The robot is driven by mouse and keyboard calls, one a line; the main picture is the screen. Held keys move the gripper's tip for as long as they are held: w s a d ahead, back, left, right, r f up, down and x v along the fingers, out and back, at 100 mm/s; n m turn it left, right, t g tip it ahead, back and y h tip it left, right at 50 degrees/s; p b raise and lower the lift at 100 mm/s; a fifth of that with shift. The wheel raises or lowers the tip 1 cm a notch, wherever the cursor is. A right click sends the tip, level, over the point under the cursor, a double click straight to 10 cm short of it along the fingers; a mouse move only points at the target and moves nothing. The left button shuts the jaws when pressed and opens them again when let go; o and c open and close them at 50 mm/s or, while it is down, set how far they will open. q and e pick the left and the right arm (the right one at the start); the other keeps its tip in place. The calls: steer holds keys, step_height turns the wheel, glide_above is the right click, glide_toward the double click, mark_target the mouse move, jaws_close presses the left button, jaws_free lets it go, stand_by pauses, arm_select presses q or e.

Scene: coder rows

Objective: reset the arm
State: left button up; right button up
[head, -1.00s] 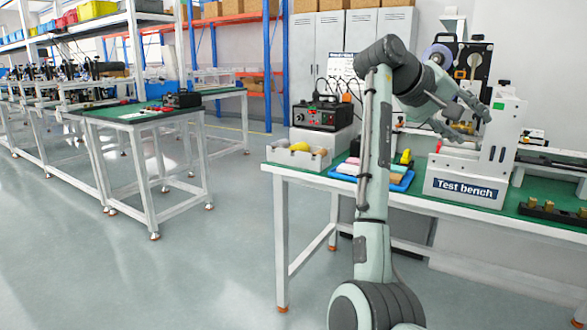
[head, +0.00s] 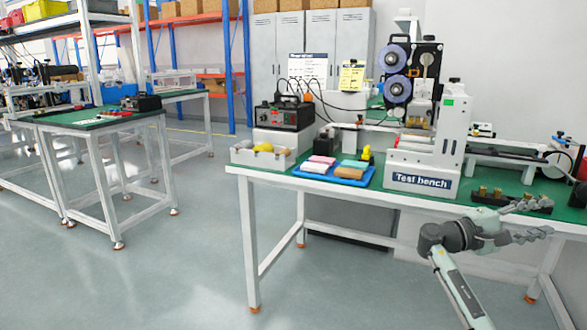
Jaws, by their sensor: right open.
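My right arm (head: 455,285) comes up from the bottom right, in front of the green-topped test table. My right gripper (head: 545,219) points to the right by the table's front edge. Its two fingers are spread apart and nothing is held between them. The left gripper is not in view.
The green-topped table (head: 345,193) carries the test bench (head: 420,180), a blue tray (head: 330,174) with coloured cloths, a white bin (head: 258,157) and a black instrument (head: 284,115). A dark block with brass parts (head: 512,201) lies close behind my gripper. Floor at left is clear.

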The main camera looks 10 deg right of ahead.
steer(key=w+a+f+t+y, duration=0.35)
steer(key=w+f+y, duration=0.2)
steer(key=f, duration=0.35)
steer(key=w+a+f+t+y, duration=0.3)
steer(key=w+f+t+y, duration=0.2)
steer(key=w+f, duration=0.25)
steer(key=w+a+f+t+y, duration=0.1)
steer(key=w+a+f+y, duration=0.2)
steer(key=a+f+y, duration=0.35)
steer(key=s+a+f+g, duration=0.1)
steer(key=s+a+f, duration=0.4)
steer(key=s+f, duration=0.3)
steer(key=s+a+f+g, duration=0.1)
steer(key=s+a+f, duration=0.55)
steer(key=s, duration=0.35)
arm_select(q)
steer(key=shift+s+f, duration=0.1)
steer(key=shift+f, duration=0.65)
arm_select(e)
steer(key=s+a+f+g, duration=0.1)
steer(key=s+a+f, duration=0.1)
steer(key=s, duration=0.9)
steer(key=s+a+f+g+y, duration=0.1)
steer(key=s+a+f, duration=0.2)
steer(key=s, duration=0.7)
steer(key=shift+s+a+f+n+y, duration=0.2)
steer(key=shift+s+a+n+y, duration=0.1)
steer(key=shift+s, duration=0.1)
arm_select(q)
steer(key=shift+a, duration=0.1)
